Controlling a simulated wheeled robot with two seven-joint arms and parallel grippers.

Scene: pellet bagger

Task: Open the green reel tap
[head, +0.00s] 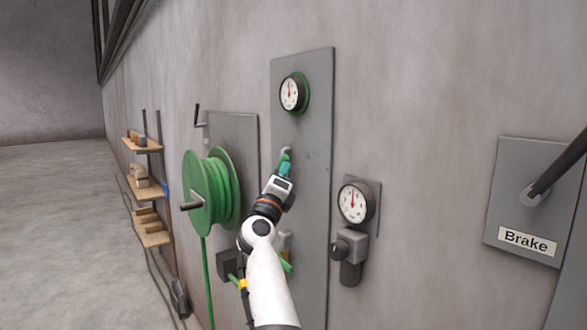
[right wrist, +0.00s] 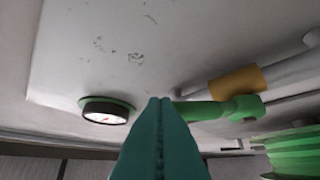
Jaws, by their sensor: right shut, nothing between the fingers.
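The green tap shows in the right wrist view as a green lever (right wrist: 203,111) joined to a green hub (right wrist: 243,107) at its right. The lever's left end passes behind my fingertips. My right gripper (head: 285,168) is at the tall grey panel (head: 303,130), below the green-rimmed gauge (head: 292,93). Its teal fingers (right wrist: 160,105) are shut with nothing between them. The fingertips overlap the lever in the wrist view; I cannot tell whether they touch it. In the head view my arm hides most of the tap. My left gripper is not in view.
A green hose reel (head: 212,190) stands left of my right arm, close to it. A second gauge (head: 354,202) with a grey valve is to the right. A brake panel (head: 528,200) with a dark lever is further right. Shelves (head: 147,190) are at the left.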

